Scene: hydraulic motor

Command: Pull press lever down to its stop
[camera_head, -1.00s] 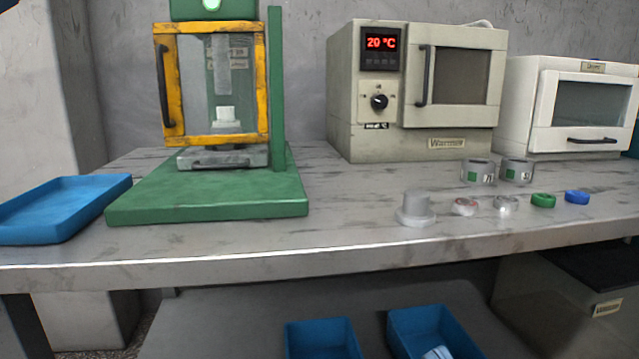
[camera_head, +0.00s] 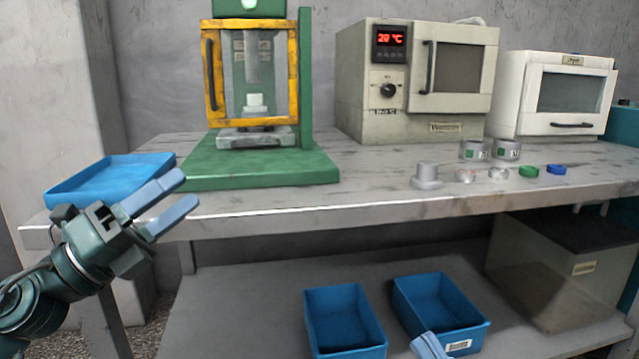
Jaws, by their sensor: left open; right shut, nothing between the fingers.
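The green press (camera_head: 305,70) stands on the bench with its yellow-framed guard door (camera_head: 294,75) shut. A black handle (camera_head: 211,75) is on the door's left side. A small white piece (camera_head: 256,102) sits under the ram (camera_head: 252,65) behind the door. The press's top is cut off by the picture edge, and I cannot make out a press lever. My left gripper (camera_head: 184,190) is open and empty, in front of the bench edge, below and left of the press. Only blue fingertips of my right gripper (camera_head: 430,346) show at the bottom edge; it is shut and empty.
A blue tray (camera_head: 75,199) lies left of the press. A beige oven (camera_head: 365,105) and a white oven (camera_head: 520,115) stand to the right. A grey flanged part (camera_head: 427,176), rings and cups lie in front of them. Blue bins (camera_head: 345,318) stand on the lower shelf.

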